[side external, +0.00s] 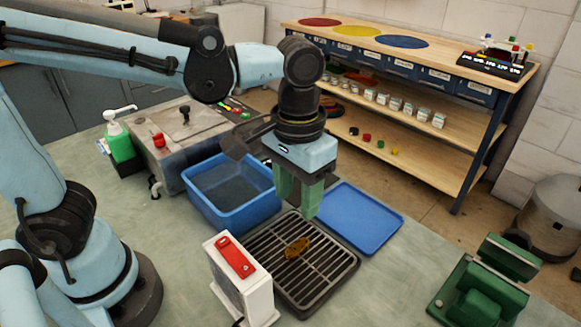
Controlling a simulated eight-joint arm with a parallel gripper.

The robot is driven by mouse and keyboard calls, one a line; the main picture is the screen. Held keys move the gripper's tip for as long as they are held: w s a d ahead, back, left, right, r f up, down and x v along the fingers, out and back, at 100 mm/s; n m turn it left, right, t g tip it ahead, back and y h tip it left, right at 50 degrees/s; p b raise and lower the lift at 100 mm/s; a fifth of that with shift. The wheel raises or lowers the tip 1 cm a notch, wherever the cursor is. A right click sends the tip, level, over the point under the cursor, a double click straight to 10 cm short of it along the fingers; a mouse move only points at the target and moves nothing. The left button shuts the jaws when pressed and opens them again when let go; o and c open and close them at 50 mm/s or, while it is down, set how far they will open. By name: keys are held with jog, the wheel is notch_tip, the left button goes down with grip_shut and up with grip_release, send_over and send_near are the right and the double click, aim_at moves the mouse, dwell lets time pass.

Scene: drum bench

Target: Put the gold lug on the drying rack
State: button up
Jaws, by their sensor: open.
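The gold lug (296,248) lies on the bars of the dark drying rack (330,284), near the rack's middle. My gripper (299,208) points down above the rack's far edge, with its green fingers apart and nothing seen between them. The gripper appears above and behind the lug in this view, apart from it. The lug is fully visible, and the exact height of the fingers over the rack is hard to tell.
A blue bin (230,205) stands left of the gripper and a flat blue tray (362,222) lies to its right. A white box with a red top (238,284) stands at the rack's left edge. A green vise (485,285) sits at right.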

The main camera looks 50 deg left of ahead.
jog(key=a+t, duration=0.7)
jog(key=a, duration=0.7)
jog(key=shift+w+a+f, duration=0.15)
jog(key=shift+f, duration=0.3)
jog(key=shift+o, duration=0.2)
jog(key=shift+o, duration=1.2)
jog(key=shift+r, duration=0.1)
jog(key=o, duration=0.7)
jog(key=d+r+g, duration=0.1)
jog(key=d+r, duration=0.1)
jog(key=w+d+r+g, duration=0.1)
jog(key=d+r, duration=0.1)
jog(key=shift+w+d+r+h, duration=0.1)
jog(key=shift+w+d+h, duration=0.05)
jog(key=shift+d+h, duration=0.25)
jog(key=shift+c, duration=0.2)
jog(key=s+d+r+g, duration=0.1)
jog(key=d+r+g, duration=0.4)
jog(key=d+r, duration=0.4)
notch_tip(320, 180, down, 11)
jog(key=shift+d+y, duration=0.25)
jog(key=shift+y, duration=0.15)
jog(key=shift+r, duration=0.1)
